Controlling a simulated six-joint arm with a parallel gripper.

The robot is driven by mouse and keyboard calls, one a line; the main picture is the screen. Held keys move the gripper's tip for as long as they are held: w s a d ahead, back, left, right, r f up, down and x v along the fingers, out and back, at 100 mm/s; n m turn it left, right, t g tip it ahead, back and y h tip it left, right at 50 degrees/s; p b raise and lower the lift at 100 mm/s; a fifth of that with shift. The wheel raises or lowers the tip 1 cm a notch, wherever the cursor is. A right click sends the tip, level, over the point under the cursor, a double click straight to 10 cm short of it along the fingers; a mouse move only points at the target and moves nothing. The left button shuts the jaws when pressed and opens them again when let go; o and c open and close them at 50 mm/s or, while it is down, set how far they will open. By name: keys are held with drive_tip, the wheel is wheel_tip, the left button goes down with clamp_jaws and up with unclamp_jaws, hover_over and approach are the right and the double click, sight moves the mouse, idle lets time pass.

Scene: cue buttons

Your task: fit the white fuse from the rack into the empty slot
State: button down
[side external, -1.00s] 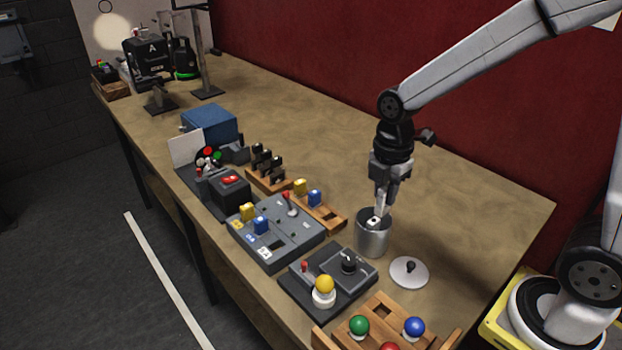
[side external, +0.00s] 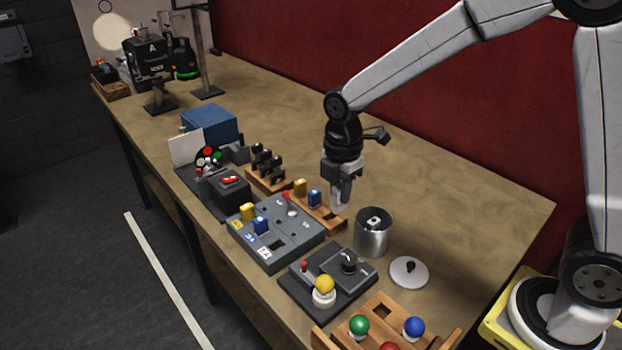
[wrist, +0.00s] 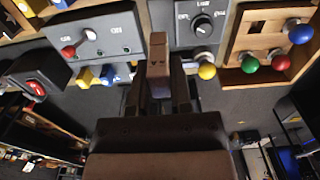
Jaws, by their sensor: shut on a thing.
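My gripper (side external: 340,203) is shut on a pale block, taken to be the white fuse, over the near right end of the wooden rack (side external: 327,220). In the wrist view the block (wrist: 158,48) stands between the fingers and looks brownish in shadow. I cannot tell whether it touches the rack. A yellow fuse (side external: 300,187) and a blue fuse (side external: 314,198) stand in the rack. The grey fuse panel (side external: 290,243) lies left of my gripper, holding a yellow fuse (side external: 247,211) and a blue fuse (side external: 261,226). A dark slot (side external: 276,244) in its front part looks empty.
A metal can (side external: 372,238) stands right of my gripper, its lid (side external: 409,272) beside it. A dial box (side external: 330,280) with a yellow knob is in front. Coloured balls sit on a wooden board (side external: 380,312) at the near edge.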

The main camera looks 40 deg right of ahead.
drive_tip(key=w+a+f, duration=0.3)
drive_tip(key=w+a, duration=0.4)
drive_tip(key=a, duration=0.3)
drive_tip(key=shift+w+a+f, duration=0.15)
drive_tip(key=shift+a+f, duration=0.1)
drive_tip(key=shift+a, duration=0.15)
drive_tip(key=shift+f, duration=0.15)
drive_tip(key=shift+f, duration=1.7)
drive_tip(key=shift+f, duration=1.65)
idle(2.6)
